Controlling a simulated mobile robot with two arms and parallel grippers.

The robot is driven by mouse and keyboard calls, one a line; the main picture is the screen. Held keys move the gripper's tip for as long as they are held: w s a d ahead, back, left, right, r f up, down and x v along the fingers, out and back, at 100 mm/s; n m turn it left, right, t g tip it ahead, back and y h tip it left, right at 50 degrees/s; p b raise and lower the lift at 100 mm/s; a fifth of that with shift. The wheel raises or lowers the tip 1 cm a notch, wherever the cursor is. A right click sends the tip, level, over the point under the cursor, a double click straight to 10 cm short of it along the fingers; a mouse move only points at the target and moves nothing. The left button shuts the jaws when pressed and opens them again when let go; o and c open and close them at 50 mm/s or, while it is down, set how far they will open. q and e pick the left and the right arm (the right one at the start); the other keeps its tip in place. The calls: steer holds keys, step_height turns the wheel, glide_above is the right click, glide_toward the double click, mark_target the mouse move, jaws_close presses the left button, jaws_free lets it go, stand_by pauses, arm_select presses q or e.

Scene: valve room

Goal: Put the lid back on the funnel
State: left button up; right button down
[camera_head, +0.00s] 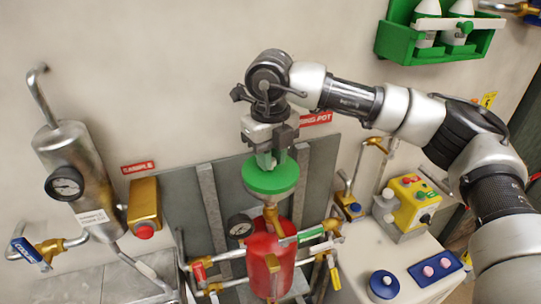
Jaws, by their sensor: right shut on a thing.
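The lid is a round green disc (272,179) near the middle of the head view. My right gripper (268,160) points down from above and is shut on the lid's top. The lid looks roughly level. The funnel (268,201) shows only as a small pale cone just under the lid, above the red pot (270,258). The lid hides most of the funnel, so I cannot tell whether the two touch. My left gripper is not in view.
Pipes with coloured valve handles surround the red pot, and a gauge (240,226) stands at its left. A steel cylinder (78,175) is at the left. A yellow button box (412,203) stands right on a white surface. A green bottle rack (440,42) hangs upper right.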

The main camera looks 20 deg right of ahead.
stand_by(0.8)
steer(key=shift+c, duration=2.1)
jaws_free()
steer(key=shift+r, duration=0.1)
steer(key=shift+r+p, duration=1.55)
steer(key=shift+r, duration=1.9)
jaws_close()
